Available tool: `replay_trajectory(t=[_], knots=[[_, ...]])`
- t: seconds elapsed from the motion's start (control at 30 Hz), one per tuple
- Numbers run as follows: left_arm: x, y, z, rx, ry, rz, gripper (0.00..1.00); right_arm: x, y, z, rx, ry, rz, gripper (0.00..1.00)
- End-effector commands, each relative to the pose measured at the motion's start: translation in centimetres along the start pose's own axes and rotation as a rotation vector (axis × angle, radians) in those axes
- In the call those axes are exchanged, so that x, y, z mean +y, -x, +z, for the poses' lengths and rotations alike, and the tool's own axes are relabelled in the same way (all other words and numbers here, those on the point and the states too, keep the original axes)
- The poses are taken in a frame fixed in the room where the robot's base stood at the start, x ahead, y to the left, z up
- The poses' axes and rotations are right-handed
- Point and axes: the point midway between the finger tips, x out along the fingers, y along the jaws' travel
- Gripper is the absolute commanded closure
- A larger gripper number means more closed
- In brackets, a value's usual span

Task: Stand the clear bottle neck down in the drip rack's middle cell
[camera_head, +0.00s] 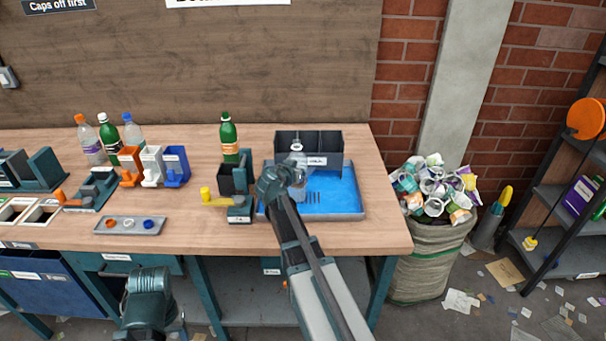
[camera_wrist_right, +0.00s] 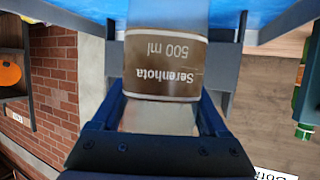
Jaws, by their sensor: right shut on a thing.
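My right gripper (camera_head: 297,172) is shut on the clear bottle (camera_head: 298,160), by the front of the drip rack (camera_head: 334,145). In the right wrist view the gripper (camera_wrist_right: 162,112) has one finger on each side of the bottle (camera_wrist_right: 168,20). The bottle has a brown label with upside-down text, and the room is upside down there too. The rack is dark, with several cells, at the back of a blue tray (camera_head: 345,200). The gripper and bottle cover part of the rack.
Other bottles (camera_head: 90,140) and coloured holders (camera_head: 151,168) stand farther left. A small cap tray (camera_head: 115,228) lies in front. A full sack (camera_head: 425,260) stands right of the bench.

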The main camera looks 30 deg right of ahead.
Motion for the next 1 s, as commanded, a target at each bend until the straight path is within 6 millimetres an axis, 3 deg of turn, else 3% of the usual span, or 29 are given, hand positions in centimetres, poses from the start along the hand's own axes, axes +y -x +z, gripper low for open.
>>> replay_trajectory(t=[0.03,0.43,0.47,0.53,0.57,0.87,1.0], knots=[[0.1,-0.7,0.0,0.000,0.000,0.000,0.41,-0.1,-0.1,0.7,0.000,0.000,0.000,0.86],[0.1,-0.9,-0.1,0.000,0.000,0.000,0.41,-0.1,-0.2,0.9,0.000,0.000,0.001,0.86],[0.1,-0.8,-0.1,0.000,0.000,0.000,0.41,-0.1,-0.2,0.8,0.000,0.000,0.001,0.18],[0.1,-0.7,0.0,0.000,0.000,0.000,0.41,-0.1,-0.1,0.7,0.000,0.000,0.001,0.05],[0.1,-0.7,0.0,0.000,0.000,0.000,0.41,-0.1,-0.1,0.7,0.000,0.000,0.001,0.00],[0.0,-0.3,0.0,0.000,0.000,0.000,0.41,-0.1,0.0,0.3,0.000,0.000,0.002,0.00],[-0.1,0.6,0.0,0.000,0.000,0.000,0.41,0.1,2.1,0.2,-0.001,0.001,0.000,0.00]])
